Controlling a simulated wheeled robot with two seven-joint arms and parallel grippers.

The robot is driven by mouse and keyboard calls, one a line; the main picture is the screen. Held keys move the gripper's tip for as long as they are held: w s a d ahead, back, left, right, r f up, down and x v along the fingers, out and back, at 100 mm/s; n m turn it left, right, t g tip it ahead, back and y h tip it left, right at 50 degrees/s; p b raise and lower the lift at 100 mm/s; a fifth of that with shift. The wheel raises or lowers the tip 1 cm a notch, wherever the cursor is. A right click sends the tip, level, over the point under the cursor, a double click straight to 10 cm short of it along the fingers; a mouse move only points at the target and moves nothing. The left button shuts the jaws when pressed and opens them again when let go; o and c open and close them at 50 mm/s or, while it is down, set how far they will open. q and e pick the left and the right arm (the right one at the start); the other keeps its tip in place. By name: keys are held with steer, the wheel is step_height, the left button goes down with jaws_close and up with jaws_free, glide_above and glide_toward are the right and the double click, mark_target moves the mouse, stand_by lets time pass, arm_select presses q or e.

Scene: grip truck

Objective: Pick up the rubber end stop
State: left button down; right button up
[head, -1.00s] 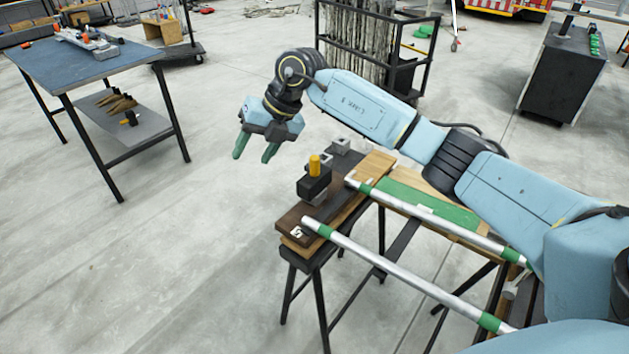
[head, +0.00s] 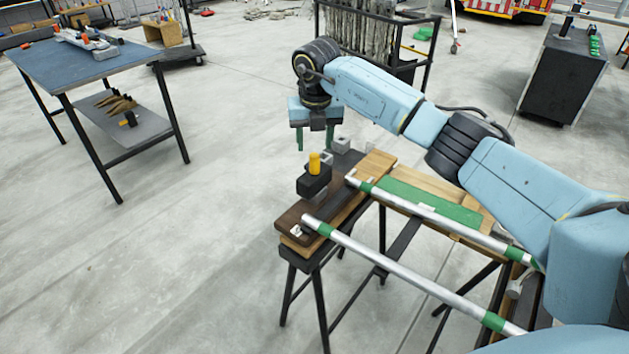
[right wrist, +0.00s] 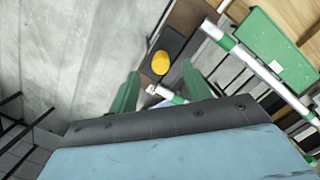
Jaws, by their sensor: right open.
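A black block (head: 314,182) with a yellow cylinder (head: 314,163) on top stands upright on the dark wooden board (head: 296,215) of a trestle. It best fits the rubber end stop, though I cannot be sure. In the right wrist view the black block (right wrist: 173,42) and its yellow top (right wrist: 160,63) lie just beyond the fingertips. My right gripper (head: 315,143) is open, fingers pointing down, above and behind the block in the head view. Its green fingers also show in the right wrist view (right wrist: 161,76), apart from the block with nothing between them. My left gripper is not in view.
Two silver tubes with green bands, a near one (head: 400,278) and a far one (head: 435,217), lie across the trestle. Grey blocks (head: 341,145) sit behind the black block. A green plate (head: 430,203) lies at right. A blue-topped table (head: 90,75) stands far left.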

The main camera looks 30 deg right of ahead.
mark_target(315, 154)
step_height(315, 154, down, 4)
steer(key=shift+w+f+b, duration=0.1)
steer(key=shift+f+b, duration=0.1)
steer(key=shift+b, duration=0.4)
steer(key=shift+w+d+f, duration=0.1)
steer(key=shift+f, duration=0.25)
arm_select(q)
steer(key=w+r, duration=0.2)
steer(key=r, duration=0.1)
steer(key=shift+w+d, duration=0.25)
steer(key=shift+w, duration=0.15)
arm_select(e)
jaws_close()
